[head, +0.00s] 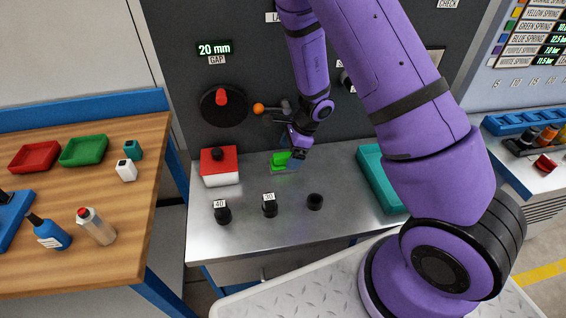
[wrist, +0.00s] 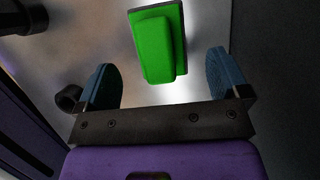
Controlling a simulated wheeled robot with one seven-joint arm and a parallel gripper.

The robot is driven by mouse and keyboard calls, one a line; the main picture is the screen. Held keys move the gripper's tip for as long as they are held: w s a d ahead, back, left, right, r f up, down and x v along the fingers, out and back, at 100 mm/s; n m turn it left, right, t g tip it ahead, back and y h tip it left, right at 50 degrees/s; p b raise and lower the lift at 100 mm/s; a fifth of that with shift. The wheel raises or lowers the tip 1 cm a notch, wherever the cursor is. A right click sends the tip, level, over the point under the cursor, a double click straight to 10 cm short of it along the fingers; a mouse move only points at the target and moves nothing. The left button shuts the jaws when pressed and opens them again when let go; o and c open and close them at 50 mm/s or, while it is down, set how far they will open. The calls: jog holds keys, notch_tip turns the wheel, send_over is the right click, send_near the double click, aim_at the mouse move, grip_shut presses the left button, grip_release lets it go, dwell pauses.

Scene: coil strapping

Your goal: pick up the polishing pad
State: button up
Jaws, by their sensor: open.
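The polishing pad (head: 281,160) is bright green and lies on the metal bench top in the head view. It also shows in the wrist view (wrist: 153,47), as a green block with a raised grip on a flat, dark-edged base. My gripper (head: 291,155) is close beside it in the head view, and partly covers it there. In the wrist view my gripper (wrist: 162,85) is open, its two blue fingers apart on either side of the pad's near end. Nothing is held between the fingers. I cannot tell how high the fingers are above the bench.
A red-and-white box (head: 220,174) stands left of the pad. Black knobs marked 40 (head: 222,213) and 30 (head: 269,206), and a black ring (head: 315,201), stand in front. A teal tray (head: 373,178) is at the right. A red-knobbed dial (head: 222,104) is on the back panel.

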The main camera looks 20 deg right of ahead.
aim_at(288, 154)
jog(key=shift+x, duration=1.8)
jog(key=shift+a, duration=0.1)
jog(key=c, duration=1)
jog(key=shift+r, duration=0.1)
jog(key=shift+r, duration=0.75)
notch_tip(288, 154, up, 2)
jog(key=shift+r, duration=0.1)
jog(key=s+d, duration=0.3)
jog(key=s, duration=0.1)
jog(key=s+d, duration=0.3)
jog(key=s, duration=0.1)
jog(key=s+d+r, duration=0.1)
jog(key=s+d, duration=0.2)
jog(key=s, duration=0.2)
jog(key=shift+d, duration=0.15)
